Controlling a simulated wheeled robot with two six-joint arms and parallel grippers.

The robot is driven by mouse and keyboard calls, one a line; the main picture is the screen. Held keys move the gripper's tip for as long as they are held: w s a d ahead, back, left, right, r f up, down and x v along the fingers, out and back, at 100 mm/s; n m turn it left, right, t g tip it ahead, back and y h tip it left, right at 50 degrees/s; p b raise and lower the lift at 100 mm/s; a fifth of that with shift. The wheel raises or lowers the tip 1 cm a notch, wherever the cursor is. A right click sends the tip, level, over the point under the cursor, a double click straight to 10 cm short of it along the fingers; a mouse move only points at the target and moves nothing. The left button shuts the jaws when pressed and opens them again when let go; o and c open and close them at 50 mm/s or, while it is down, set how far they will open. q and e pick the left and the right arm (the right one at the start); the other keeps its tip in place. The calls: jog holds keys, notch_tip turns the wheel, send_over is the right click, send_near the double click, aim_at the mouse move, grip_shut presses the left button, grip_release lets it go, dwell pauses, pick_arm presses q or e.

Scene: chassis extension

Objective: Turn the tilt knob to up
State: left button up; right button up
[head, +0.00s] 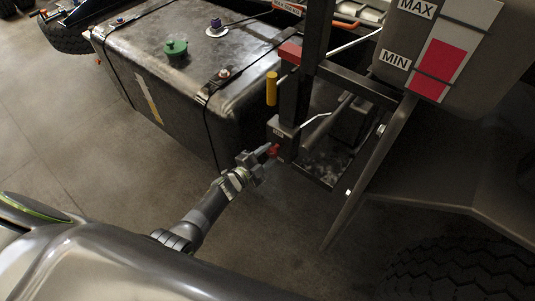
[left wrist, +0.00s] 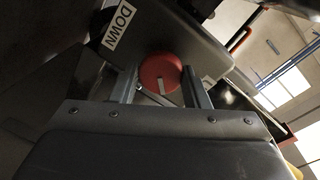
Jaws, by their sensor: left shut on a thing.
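The tilt knob (left wrist: 160,72) is a round red knob with a pale pointer mark, set on a dark box. In the left wrist view the mark runs toward the lower edge of the knob. A white "DOWN" label (left wrist: 119,25) is on the box at the upper left of the knob. In the head view the red knob (head: 274,150) is small, low on the dark box (head: 283,133). My left gripper (head: 268,153) reaches it from the lower left and is shut on it, one finger on each side. My right gripper is not in view.
A large dark tank (head: 150,60) with a green cap (head: 174,47) stands to the left. A yellow handle (head: 271,88) is above the knob. A slanted metal strut (head: 365,175) and a tire (head: 460,275) are on the right. Floor at left is clear.

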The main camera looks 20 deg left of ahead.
pick_arm(q)
jog(key=n, duration=0.4)
jog(key=shift+f+h, duration=0.1)
jog(key=shift+h, duration=0.2)
jog(key=shift+n+t, duration=0.3)
jog(key=shift+n, duration=1.8)
jog(key=o, duration=1)
jog(key=shift+c, duration=0.2)
jog(key=shift+s, duration=0.1)
jog(key=v, duration=1.7)
jog(key=shift+a+f, duration=0.2)
jog(key=shift+a, duration=0.05)
